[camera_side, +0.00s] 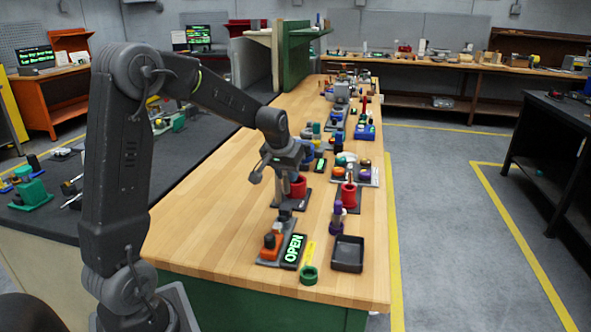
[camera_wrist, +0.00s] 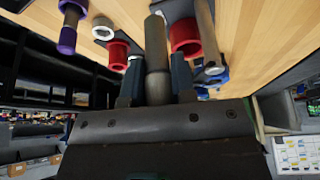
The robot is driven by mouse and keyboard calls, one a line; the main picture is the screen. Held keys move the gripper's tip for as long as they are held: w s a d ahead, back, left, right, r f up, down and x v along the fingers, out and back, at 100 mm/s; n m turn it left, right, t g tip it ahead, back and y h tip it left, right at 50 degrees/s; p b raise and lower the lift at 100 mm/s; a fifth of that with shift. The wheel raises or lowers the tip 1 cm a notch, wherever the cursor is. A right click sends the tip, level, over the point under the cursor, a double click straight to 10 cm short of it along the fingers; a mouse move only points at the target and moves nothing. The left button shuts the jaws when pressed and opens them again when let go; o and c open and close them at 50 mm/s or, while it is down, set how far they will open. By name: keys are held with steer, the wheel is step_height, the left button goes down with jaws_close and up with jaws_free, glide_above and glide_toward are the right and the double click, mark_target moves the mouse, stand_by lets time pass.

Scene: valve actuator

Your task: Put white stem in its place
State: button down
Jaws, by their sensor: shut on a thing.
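My gripper (camera_wrist: 157,62) is shut on a stem (camera_wrist: 156,38) that looks grey in the wrist view and stands between the two dark fingers. In the side view my gripper (camera_side: 281,184) is low over the bench, by a red cup-shaped part (camera_side: 298,187). The held stem's lower end is hard to make out there. Another red part (camera_side: 348,196) on a dark base has a pale stem standing in it. Two red cups, one on the left (camera_wrist: 118,55) and one on the right (camera_wrist: 186,37), show in the wrist view. Whether the held stem touches anything is unclear.
A purple part (camera_side: 338,213) and a black tray (camera_side: 347,255) stand at the right edge. An OPEN sign (camera_side: 292,250), an orange-topped part (camera_side: 272,241) and a green ring (camera_side: 308,276) are nearer. Several coloured assemblies line the bench behind. Bare wood lies left of my gripper.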

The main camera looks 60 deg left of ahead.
steer(key=shift+s+d+f, duration=0.1)
steer(key=shift+s+d, duration=0.15)
steer(key=shift+s, duration=0.2)
steer(key=shift+s+d+f, duration=0.1)
steer(key=shift+s+d, duration=0.15)
steer(key=shift+s, duration=0.2)
steer(key=shift+f, duration=0.1)
glide_above(286, 210)
steer(key=shift+s+d+f, duration=0.1)
steer(key=shift+s+f, duration=0.1)
steer(key=shift+f, duration=1.2)
steer(key=shift+s+d+f, duration=0.1)
steer(key=shift+s+f, duration=0.05)
steer(key=shift+f, duration=1.25)
steer(key=shift+f, duration=1.3)
steer(key=c, duration=0.9)
jaws_free()
steer(key=shift+a, duration=0.1)
steer(key=shift+o, duration=0.2)
steer(key=v, duration=1.4)
